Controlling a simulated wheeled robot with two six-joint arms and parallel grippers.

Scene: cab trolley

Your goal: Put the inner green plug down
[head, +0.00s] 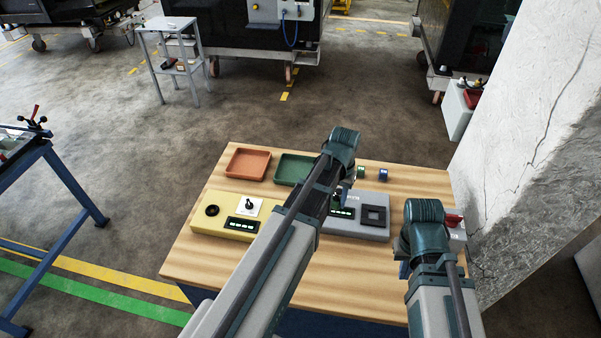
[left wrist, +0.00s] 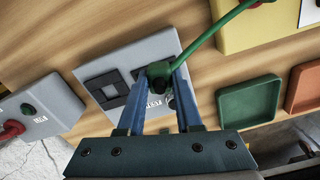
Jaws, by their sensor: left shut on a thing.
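My left gripper (head: 341,198) hangs over the grey box (head: 343,227) on the wooden table. In the left wrist view its blue fingers (left wrist: 160,85) are shut on a dark plug with a green collar (left wrist: 158,70). A green cable (left wrist: 215,35) runs from this plug toward the upper right. The grey box also shows below the fingers (left wrist: 105,65), with a dark square fitting on it. I cannot tell whether the plug touches the box. My right gripper (head: 404,269) is at the table's right side; its fingers are mostly hidden by its arm.
A green tray (head: 281,181) and an orange tray (head: 233,174) lie at the back left. A yellow box (head: 199,226) stands at the left. Small green (head: 361,173) and blue (head: 384,175) blocks lie behind the grey box.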

